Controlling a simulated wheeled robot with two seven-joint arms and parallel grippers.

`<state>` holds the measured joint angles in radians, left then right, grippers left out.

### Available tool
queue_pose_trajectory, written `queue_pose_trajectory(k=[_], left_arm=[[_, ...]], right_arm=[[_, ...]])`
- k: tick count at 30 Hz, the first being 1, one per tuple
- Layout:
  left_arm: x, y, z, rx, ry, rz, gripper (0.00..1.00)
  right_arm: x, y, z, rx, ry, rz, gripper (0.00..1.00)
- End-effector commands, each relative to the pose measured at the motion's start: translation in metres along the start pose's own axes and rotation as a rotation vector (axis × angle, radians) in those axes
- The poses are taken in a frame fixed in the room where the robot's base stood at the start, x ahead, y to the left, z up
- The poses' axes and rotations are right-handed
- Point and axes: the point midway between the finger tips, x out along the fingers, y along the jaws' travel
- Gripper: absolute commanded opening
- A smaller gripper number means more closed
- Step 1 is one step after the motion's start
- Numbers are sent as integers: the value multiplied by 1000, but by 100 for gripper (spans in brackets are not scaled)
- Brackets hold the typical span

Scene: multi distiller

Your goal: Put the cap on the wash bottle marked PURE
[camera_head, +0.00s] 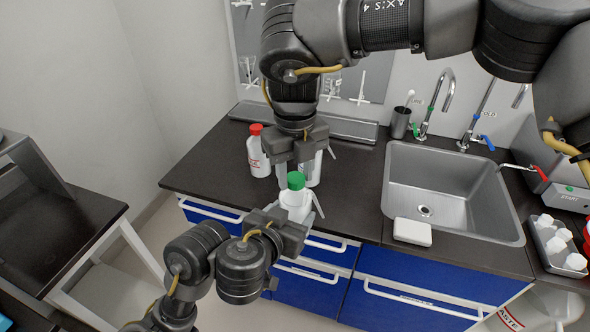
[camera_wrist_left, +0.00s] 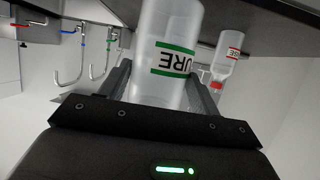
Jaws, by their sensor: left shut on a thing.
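The wash bottle marked PURE (camera_head: 294,207) is white, and its green-edged label with "URE" shows in the left wrist view (camera_wrist_left: 172,62). My left gripper (camera_head: 287,219) is shut on its body and holds it in front of the counter edge. The green cap (camera_head: 296,181) is at the top of this bottle, directly under my right gripper (camera_head: 295,170). The right fingers are apart, beside or just above the cap; I cannot tell whether they grip it. Whether the cap is seated on the neck is also unclear.
A red-capped bottle (camera_head: 257,151) stands on the counter (camera_head: 215,165) at the left. Another white bottle (camera_head: 313,170) stands behind my right gripper. The sink (camera_head: 458,187) with taps is at the right, with a white block (camera_head: 412,232) on its front edge.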

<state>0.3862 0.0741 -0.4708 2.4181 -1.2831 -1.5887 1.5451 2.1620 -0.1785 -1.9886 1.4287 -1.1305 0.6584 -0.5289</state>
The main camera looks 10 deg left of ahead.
Motion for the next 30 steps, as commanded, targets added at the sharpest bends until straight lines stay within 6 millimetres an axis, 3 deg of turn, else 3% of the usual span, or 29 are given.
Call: queue_pose_trajectory(k=[1,7,14,15,20,30], left_arm=[[0,0,-1,-1,2,0,50],[0,0,-1,-1,2,0,50],[0,0,-1,-1,2,0,50],[0,0,-1,-1,2,0,50],[0,0,-1,-1,2,0,50],[0,0,-1,-1,2,0,50]], right_arm=[[0,0,0,0,0,0,33],[0,0,0,0,0,0,6],[0,0,0,9,-1,-1,4],[0,0,0,9,-1,-1,35],[0,0,0,9,-1,0,56],[-4,0,0,9,-1,0,57]])
